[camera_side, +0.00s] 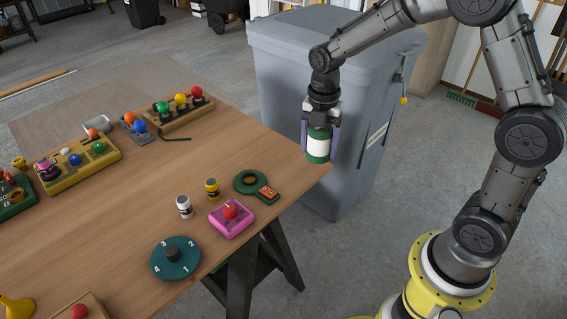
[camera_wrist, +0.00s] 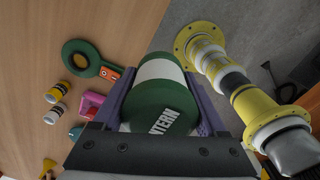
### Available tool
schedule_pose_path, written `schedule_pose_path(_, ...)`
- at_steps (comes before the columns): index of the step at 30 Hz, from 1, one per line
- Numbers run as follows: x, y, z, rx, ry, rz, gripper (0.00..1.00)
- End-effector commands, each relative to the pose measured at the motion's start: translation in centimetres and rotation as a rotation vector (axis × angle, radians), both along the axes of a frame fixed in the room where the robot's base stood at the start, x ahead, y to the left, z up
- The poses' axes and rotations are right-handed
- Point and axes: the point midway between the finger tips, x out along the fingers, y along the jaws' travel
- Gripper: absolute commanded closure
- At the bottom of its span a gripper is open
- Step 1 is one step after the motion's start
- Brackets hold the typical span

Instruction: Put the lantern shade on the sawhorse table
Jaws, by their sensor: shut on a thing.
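The lantern shade (camera_side: 318,146) is a green cylinder with a white band. In the wrist view the shade (camera_wrist: 158,104) shows part of a label reading "NTERN" on its green end. My gripper (camera_side: 320,140) is shut on the shade, with a purple finger on each side of it. In the side view, gripper and shade appear at the right corner of the wooden sawhorse table (camera_side: 215,150). I cannot tell whether the shade touches the tabletop or hangs just above or beyond its edge. The table stands on dark trestle legs (camera_side: 243,285).
Near that corner lie a green ring with an orange-marked handle (camera_side: 257,185), yellow (camera_side: 212,189) and white (camera_side: 184,206) small jars, a pink box with a red knob (camera_side: 231,216) and a teal dial (camera_side: 175,257). A large grey bin (camera_side: 300,75) stands behind. The table's middle is clear.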

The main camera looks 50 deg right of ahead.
Motion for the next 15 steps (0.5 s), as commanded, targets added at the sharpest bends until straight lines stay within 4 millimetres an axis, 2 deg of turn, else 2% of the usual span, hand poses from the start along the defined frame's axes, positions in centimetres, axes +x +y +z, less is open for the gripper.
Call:
schedule_pose_path(11,7.9,-0.5,-3.7,0.000,0.001,0.001,0.85)
schedule_pose_path(15,9.8,-0.6,-6.3,0.001,0.004,0.001,0.85)
